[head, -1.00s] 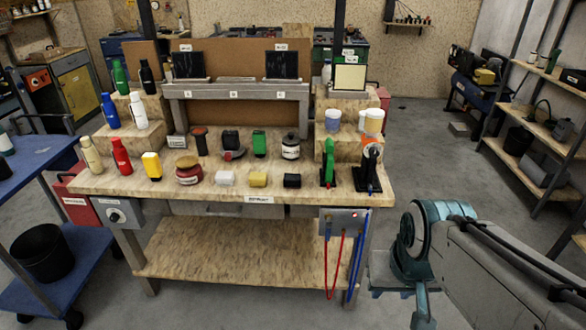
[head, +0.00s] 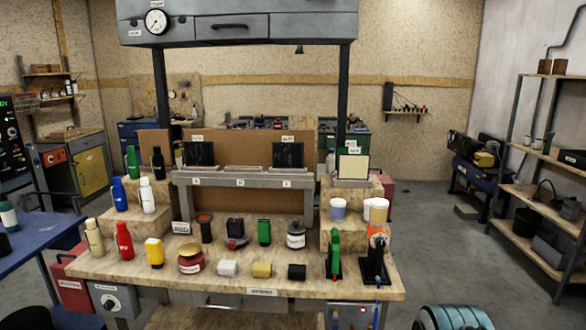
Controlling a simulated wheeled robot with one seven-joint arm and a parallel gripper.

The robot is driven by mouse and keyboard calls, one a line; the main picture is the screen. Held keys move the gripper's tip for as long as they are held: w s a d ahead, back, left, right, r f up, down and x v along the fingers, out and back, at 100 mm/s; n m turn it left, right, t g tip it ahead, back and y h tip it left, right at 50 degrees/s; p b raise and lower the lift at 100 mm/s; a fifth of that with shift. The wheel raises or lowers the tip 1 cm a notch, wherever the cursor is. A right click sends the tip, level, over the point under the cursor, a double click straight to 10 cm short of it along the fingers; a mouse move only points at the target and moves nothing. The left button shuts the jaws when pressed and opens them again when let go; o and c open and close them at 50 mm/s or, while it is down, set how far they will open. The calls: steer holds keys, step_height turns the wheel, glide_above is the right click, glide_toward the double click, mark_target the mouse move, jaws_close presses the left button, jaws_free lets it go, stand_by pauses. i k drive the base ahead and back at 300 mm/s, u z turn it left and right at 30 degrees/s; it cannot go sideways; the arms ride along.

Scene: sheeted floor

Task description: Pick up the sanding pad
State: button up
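I cannot tell for certain which thing is the sanding pad. Along the front of the wooden workbench (head: 345,288) lie three small blocks: a white one (head: 228,268), a yellow one (head: 262,270) and a black one (head: 297,271). To their left is a round dark-red item with a tan top (head: 191,260). A black item with a red part (head: 236,230) sits behind the blocks. My gripper is not in view; only a teal part of my arm shows at the bottom right, in front of and below the bench.
Bottles (head: 124,240) stand on the bench's left, also on steps. A green tool (head: 334,255) and an orange-black tool (head: 377,255) stand upright at the right. White cups (head: 378,210) sit on the right step. A grey overhead cabinet (head: 240,28) hangs above.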

mark_target(295, 272)
steer(key=u, duration=1.55)
steer(key=i, duration=1.65)
steer(key=z, duration=2.7)
